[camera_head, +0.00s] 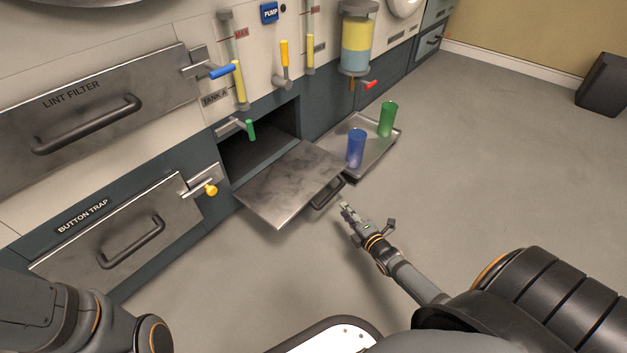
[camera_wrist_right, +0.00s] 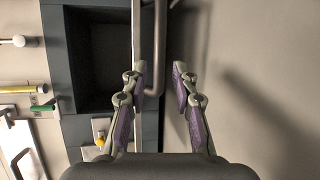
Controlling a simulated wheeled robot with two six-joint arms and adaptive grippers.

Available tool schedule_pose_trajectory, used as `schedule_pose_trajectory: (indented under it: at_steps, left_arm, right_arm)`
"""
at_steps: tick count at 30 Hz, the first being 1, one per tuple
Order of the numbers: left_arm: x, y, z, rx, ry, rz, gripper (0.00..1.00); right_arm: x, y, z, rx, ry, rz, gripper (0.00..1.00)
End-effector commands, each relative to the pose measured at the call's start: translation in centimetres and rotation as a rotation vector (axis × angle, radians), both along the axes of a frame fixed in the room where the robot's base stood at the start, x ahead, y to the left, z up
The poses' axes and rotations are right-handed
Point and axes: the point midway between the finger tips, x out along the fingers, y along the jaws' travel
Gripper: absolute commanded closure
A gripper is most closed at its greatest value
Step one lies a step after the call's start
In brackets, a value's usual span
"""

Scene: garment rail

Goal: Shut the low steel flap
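The low steel flap (camera_head: 290,184) hangs open below the dark opening (camera_head: 262,138) in the machine front. It lies folded outward, nearly level, with a dark bar handle (camera_head: 328,193) at its outer edge. My right gripper (camera_head: 346,208) is just outside that handle, apart from the flap in the head view. In the right wrist view the gripper (camera_wrist_right: 160,68) is open with its fingers spread. The flap (camera_wrist_right: 135,25) shows there as a thin edge-on strip, and its handle (camera_wrist_right: 155,85) lies partly between the fingers' lines. Contact cannot be told. My left gripper is out of view.
A steel tray (camera_head: 378,162) with a blue cup (camera_head: 356,148) and a green cup (camera_head: 387,119) stands right of the flap. A green-tipped lever (camera_head: 250,130) sticks out near the opening. The lint filter (camera_head: 95,105) and button trap (camera_head: 125,235) panels are shut. Floor ahead is clear.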

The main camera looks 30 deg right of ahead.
Motion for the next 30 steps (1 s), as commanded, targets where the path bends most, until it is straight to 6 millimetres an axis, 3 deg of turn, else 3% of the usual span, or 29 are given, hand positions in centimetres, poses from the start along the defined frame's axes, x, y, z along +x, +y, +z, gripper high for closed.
schedule_pose_trajectory:
  at_steps: [9,13,21,30]
  left_arm:
    - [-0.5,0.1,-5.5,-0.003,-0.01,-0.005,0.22]
    - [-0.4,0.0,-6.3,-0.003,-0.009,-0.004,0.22]
    - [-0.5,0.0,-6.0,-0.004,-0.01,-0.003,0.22]
    - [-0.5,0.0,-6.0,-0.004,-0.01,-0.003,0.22]
  right_arm:
    - [5.3,0.0,-1.9,0.001,-0.005,0.0,0.72]
    - [7.7,0.0,-1.8,0.003,-0.004,-0.001,0.72]
    - [10.0,0.0,-1.7,0.004,0.0,-0.002,0.72]
    - [10.1,0.0,-1.8,0.004,0.001,-0.001,0.73]
